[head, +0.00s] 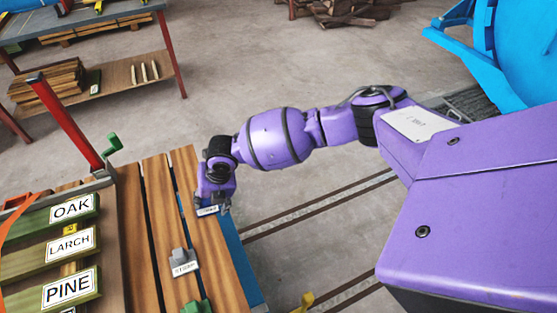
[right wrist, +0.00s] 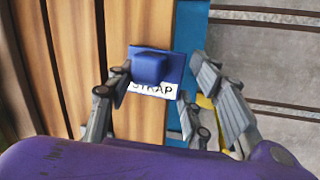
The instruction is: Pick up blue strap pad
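The blue strap pad (right wrist: 152,68) is a square plate with a raised blue block and a white label reading STRAP. It lies on a wooden plank near the blue edge strip. In the head view only its white label (head: 208,210) shows clearly, under the right gripper; the rest is hidden. My right gripper (right wrist: 163,72) is open above the pad, with fingers on both sides of it and a clear gap on the right. In the head view my right gripper (head: 215,200) points down at the plank. My left gripper is not in view.
A grey strap pad (head: 181,258) and a green one (head: 196,306) lie nearer on the planks. Boards labelled OAK (head: 72,208), LARCH (head: 68,244) and PINE (head: 68,288) stand left. A red post (head: 70,122) and green handle (head: 113,146) rise behind. Floor rails run right.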

